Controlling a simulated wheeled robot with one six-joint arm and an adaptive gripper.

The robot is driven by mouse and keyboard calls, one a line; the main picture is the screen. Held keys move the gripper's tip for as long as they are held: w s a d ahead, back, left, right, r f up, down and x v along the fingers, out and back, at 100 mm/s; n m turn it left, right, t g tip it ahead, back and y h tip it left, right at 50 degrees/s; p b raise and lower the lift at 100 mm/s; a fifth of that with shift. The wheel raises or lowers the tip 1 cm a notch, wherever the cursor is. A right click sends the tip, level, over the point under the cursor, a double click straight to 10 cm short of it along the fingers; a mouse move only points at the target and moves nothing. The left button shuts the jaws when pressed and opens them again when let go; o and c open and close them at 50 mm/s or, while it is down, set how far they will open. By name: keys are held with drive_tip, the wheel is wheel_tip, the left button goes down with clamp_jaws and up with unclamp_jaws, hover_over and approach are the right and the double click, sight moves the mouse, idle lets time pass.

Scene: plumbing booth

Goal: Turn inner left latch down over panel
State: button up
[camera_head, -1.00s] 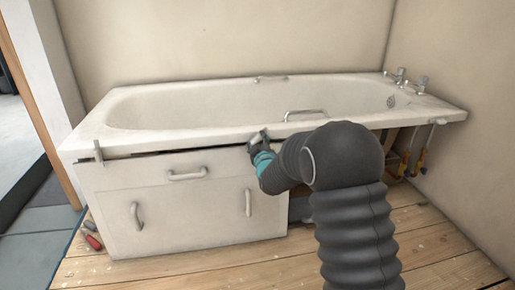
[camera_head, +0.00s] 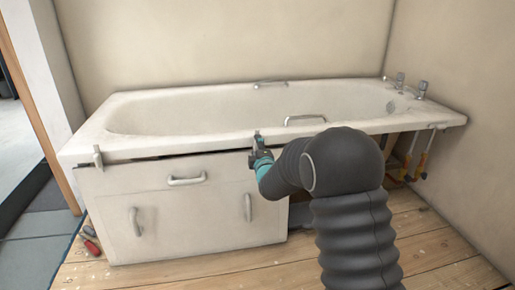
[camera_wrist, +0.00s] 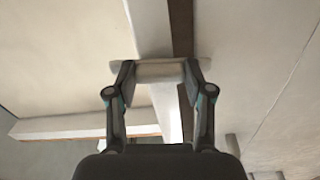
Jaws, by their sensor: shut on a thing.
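The inner left latch (camera_head: 256,141) is a small pale piece at the bath's front rim, by the panel's upper right corner. My gripper (camera_head: 262,157) is at it and partly hides it. In the wrist view my gripper (camera_wrist: 160,84) has its fingers on both sides of a pale bar (camera_wrist: 160,70), shut on it. The white panel (camera_head: 165,215) stands upright under the rim, with a dark gap along its top edge. I cannot tell exactly how far the latch overlaps the panel.
Another latch (camera_head: 98,157) stands upright at the panel's left end. The bath (camera_head: 220,145) fills the back. Pipes (camera_head: 422,160) show under its open right end. A red-handled tool (camera_head: 90,233) lies on the floor at left. The wooden floor (camera_head: 220,272) in front is clear.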

drive_tip(key=shift+r, duration=0.1)
idle(0.4)
drive_tip(key=o, duration=1.2)
drive_tip(key=shift+c, duration=0.2)
drive_tip(key=v, duration=1.2)
